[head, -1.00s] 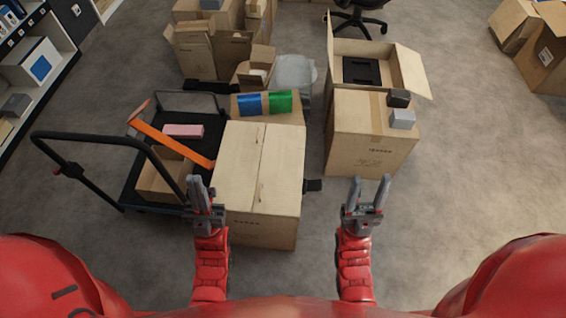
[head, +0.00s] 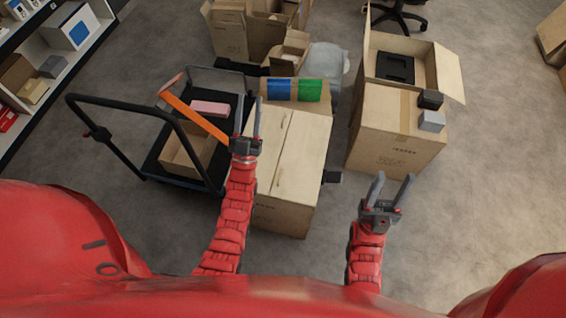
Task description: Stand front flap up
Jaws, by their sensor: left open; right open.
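A brown carton (head: 297,135) with its two top flaps lying flat and a seam between them stands in the middle. My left gripper (head: 248,106) is open and empty, its fingers pointing forward over the carton's left edge; contact cannot be told. Behind right stands another carton (head: 395,140) with an open top, a raised back flap (head: 400,46) and a right flap (head: 450,76) leaning outward. A black item (head: 395,67) shows in its opening. Its front flap cannot be clearly told from its front side. My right gripper (head: 392,183) is open and empty in front of this carton.
A black cart (head: 150,165) with an orange bar (head: 194,116) and a pink box (head: 210,108) is at left. A dark box (head: 430,99) and a grey box (head: 431,121) sit at the right carton's front right. Floor (head: 500,190) is clear at right.

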